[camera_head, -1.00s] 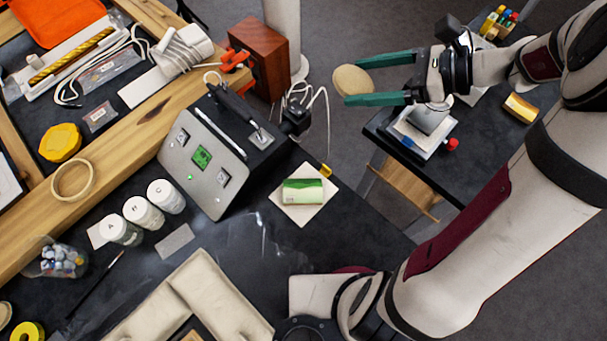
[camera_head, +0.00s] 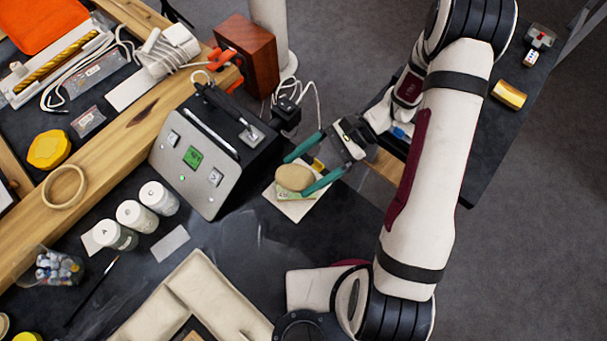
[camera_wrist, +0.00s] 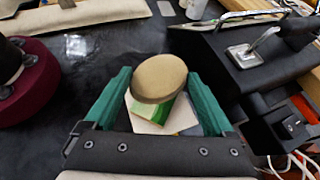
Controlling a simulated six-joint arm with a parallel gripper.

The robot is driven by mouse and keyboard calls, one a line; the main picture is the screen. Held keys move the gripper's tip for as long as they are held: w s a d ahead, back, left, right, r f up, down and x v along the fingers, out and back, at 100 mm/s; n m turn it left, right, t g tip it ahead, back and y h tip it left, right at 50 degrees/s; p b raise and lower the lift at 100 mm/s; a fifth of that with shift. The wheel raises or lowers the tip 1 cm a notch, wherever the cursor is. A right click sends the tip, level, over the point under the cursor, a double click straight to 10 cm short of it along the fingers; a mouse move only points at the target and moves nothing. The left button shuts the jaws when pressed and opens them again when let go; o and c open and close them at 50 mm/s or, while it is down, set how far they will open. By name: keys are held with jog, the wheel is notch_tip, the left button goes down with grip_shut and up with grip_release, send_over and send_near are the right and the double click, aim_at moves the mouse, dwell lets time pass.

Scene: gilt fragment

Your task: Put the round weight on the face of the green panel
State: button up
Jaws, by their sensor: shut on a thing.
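The round weight (camera_head: 295,176) is a smooth tan oval pad-like piece held between the two green fingers of my gripper (camera_head: 293,178). It also shows in the wrist view (camera_wrist: 160,78). The green panel (camera_wrist: 178,107) is striped in light and dark green and lies on a white square pad (camera_wrist: 148,124). The weight is over the panel and hides much of it in both views. I cannot tell whether the weight touches the panel or hangs just above it.
A black sloped instrument box with a grey face (camera_head: 187,172) stands close on the left of the pad. Lidded jars (camera_head: 135,214), a grey plate (camera_head: 170,243) and cream padded rests (camera_head: 215,300) lie further left and in front. A side table (camera_head: 485,150) stands right.

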jog(key=shift+f, duration=1.95)
jog(key=shift+f, duration=0.1)
jog(key=o, duration=1.5)
jog(key=shift+c, duration=0.2)
